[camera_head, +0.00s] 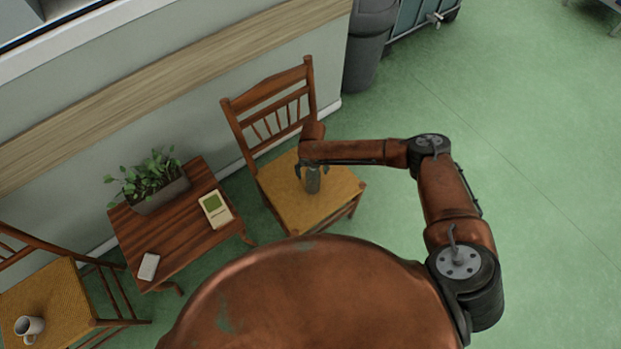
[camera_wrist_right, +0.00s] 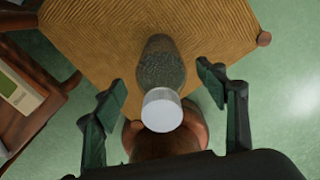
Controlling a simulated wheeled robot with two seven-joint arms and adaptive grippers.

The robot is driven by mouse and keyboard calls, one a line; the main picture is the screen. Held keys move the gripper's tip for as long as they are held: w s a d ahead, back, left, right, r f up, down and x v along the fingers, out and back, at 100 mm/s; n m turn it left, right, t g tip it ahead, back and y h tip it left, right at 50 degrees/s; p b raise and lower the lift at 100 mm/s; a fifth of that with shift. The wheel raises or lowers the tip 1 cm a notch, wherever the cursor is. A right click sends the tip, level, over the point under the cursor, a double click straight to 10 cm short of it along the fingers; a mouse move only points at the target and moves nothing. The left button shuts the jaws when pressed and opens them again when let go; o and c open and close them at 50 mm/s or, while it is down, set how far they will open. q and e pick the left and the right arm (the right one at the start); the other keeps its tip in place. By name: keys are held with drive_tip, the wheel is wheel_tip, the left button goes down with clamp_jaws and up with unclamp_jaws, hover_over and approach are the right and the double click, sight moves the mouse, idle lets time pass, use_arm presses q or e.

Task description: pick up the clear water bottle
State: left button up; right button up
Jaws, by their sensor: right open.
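The clear water bottle (camera_head: 313,182) stands upright on the woven seat of a wooden chair (camera_head: 340,186). In the right wrist view its white cap (camera_wrist_right: 162,110) faces the camera, and its see-through body (camera_wrist_right: 160,62) looks dark against the seat. My right gripper (camera_head: 312,166) is over the bottle's upper part, pointing down. In the right wrist view the open fingers (camera_wrist_right: 161,84) are on either side of the bottle, with a visible gap to each side. My left gripper is not in view.
Left of the chair, a small wooden table (camera_head: 183,237) holds a potted plant (camera_head: 152,183), a book (camera_head: 215,208) and a white phone-like object (camera_head: 149,266). A mug (camera_head: 29,326) sits on another chair (camera_head: 50,292). A grey bin (camera_head: 368,45) stands behind. Green floor is free at right.

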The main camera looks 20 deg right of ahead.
wheel_tip(320, 180, down, 5)
drive_tip(key=shift+w+d+r+b, duration=0.1)
drive_tip(key=shift+r+b, duration=0.1)
drive_tip(key=shift+b, duration=0.25)
drive_tip(key=c, duration=1.8)
